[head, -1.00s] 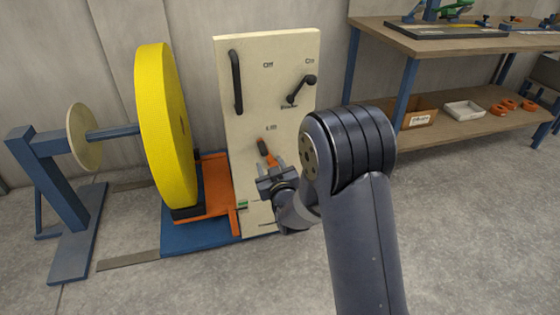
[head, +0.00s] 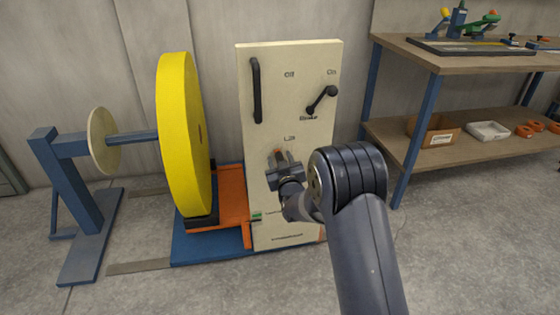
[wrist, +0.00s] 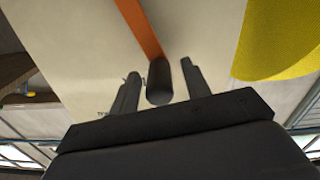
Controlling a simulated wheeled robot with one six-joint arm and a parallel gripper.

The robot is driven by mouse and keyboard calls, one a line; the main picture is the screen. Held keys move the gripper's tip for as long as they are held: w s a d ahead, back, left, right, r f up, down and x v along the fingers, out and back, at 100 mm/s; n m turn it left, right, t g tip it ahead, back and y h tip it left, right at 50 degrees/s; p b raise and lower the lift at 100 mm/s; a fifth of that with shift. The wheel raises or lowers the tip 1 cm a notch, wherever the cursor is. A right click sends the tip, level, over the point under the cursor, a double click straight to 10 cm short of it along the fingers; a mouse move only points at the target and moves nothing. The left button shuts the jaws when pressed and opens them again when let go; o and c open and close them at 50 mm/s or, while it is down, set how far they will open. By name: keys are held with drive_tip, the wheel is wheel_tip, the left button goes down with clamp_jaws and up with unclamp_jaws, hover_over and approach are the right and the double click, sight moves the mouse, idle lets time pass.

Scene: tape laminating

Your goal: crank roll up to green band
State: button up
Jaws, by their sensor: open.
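The yellow roll (head: 182,135) stands upright on its cradle left of the cream panel. The orange crank arm (wrist: 138,27) shows in the wrist view, with its black grip (wrist: 159,82) at the end. My gripper (wrist: 160,68) is open, with one finger on either side of the black grip. I cannot tell whether the fingers touch it. In the head view my gripper (head: 281,157) is just below the "Lift" marking and hides most of the crank. A small green mark (head: 256,216) is low on the panel's left edge, beside the orange lift frame (head: 234,195).
A black brake lever (head: 322,98) and a black vertical handle (head: 256,90) are on the upper panel. A blue stand (head: 68,180) with a shaft and disc is left of the roll. A workbench (head: 455,55) stands at the right. Grey floor in front is clear.

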drive_tip(key=shift+w+a, duration=0.1)
drive_tip(key=shift+w, duration=0.3)
clamp_jaws()
idle(0.4)
